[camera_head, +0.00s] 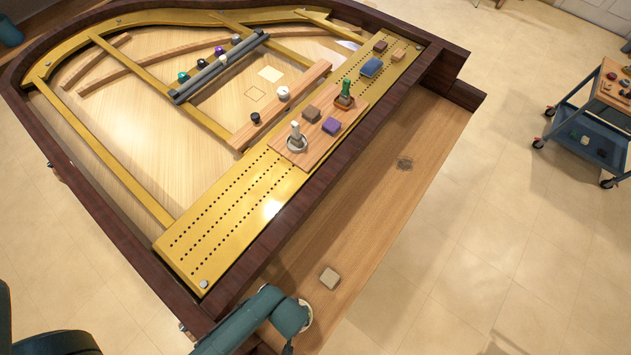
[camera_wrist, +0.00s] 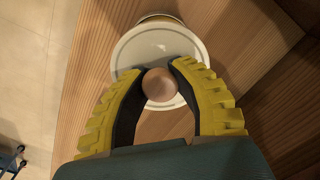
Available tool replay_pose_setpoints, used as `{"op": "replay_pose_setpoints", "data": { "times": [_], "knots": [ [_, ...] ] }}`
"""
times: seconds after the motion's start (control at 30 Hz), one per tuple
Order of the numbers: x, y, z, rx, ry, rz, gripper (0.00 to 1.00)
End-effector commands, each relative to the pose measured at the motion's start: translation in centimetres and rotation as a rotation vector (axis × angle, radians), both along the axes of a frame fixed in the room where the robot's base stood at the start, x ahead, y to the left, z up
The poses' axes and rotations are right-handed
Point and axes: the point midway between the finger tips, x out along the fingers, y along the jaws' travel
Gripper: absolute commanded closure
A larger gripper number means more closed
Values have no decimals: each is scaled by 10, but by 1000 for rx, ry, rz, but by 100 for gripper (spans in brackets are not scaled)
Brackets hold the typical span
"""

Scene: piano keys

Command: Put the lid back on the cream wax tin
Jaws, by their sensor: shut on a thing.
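In the wrist view, my gripper (camera_wrist: 159,78) is shut on the round wooden knob of a pale, disc-shaped lid (camera_wrist: 147,47). Its yellow, ridged fingers stand on either side of the knob. The rim of what looks like the cream wax tin (camera_wrist: 160,17) shows just past the lid's far edge, mostly hidden by the lid. The lid overlaps the tin but looks offset from it; I cannot tell whether they touch. In the head view, a pale round edge (camera_head: 307,314) shows beside my teal arm, and my gripper is mostly hidden there.
The wooden ledge (camera_head: 375,225) along the piano's dark side (camera_head: 355,165) is mostly clear. The wooden tool board (camera_head: 312,140) lies on the gold plate. A cart (camera_head: 585,130) stands at right.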

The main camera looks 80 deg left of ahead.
Motion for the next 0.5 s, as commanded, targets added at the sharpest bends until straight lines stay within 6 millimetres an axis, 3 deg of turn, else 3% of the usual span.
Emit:
{"op": "replay_pose_setpoints", "data": {
  "times": [0.17, 0.5],
  "knots": [
    [0, 1, -2, 1, -1, 7, 100],
    [-1, 1, -32, 0, -1, 6, 100]
  ]
}}
